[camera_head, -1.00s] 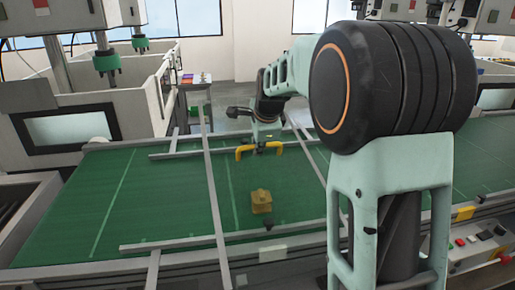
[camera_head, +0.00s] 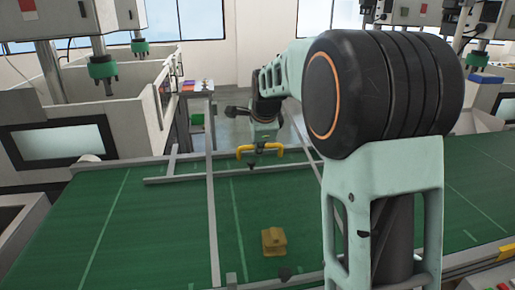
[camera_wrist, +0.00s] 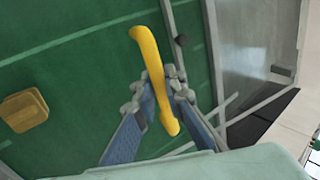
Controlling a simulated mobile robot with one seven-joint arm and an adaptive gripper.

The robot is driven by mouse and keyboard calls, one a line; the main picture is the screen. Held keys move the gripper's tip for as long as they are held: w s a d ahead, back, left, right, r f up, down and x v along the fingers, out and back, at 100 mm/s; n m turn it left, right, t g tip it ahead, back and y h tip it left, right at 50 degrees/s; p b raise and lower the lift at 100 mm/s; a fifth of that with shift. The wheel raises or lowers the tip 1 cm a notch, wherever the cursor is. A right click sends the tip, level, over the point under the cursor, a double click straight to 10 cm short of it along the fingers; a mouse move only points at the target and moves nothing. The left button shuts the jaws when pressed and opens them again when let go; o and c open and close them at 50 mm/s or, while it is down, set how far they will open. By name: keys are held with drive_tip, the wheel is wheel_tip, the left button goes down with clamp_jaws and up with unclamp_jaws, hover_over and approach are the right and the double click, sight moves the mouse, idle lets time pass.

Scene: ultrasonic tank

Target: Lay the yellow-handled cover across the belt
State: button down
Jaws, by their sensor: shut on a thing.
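The yellow handle of the cover (camera_head: 260,151) is above the green belt in the head view, beyond the middle of the belt. My gripper (camera_head: 263,141) is shut on this handle from above. In the wrist view the yellow handle (camera_wrist: 151,62) runs between the two fingers of my gripper (camera_wrist: 158,94). I cannot clearly make out the cover's panel, or whether it touches anything below. The green belt (camera_head: 165,225) runs across the head view and also fills the left of the wrist view (camera_wrist: 75,75).
Thin grey bars (camera_head: 213,215) cross above the belt. A small golden-brown block (camera_head: 273,241) lies on the belt, nearer than the handle. It also shows in the wrist view (camera_wrist: 23,110). A white-walled machine (camera_head: 65,142) stands at the left. Open floor lies behind the belt.

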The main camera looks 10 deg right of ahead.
drive_tip(key=shift+f+b, duration=2.35)
drive_tip(key=shift+f, duration=0.95)
drive_tip(key=shift+s+b, duration=0.3)
drive_tip(key=shift+s, duration=0.3)
drive_tip(key=shift+f+b, duration=1.3)
drive_tip(key=shift+f, duration=0.2)
drive_tip(key=c, duration=1.9)
unclamp_jaws()
drive_tip(key=shift+c, duration=0.2)
approach(259, 165)
wheel_tip(259, 165, down, 3)
drive_tip(key=shift+s+r, duration=0.1)
drive_tip(key=shift+s, duration=0.1)
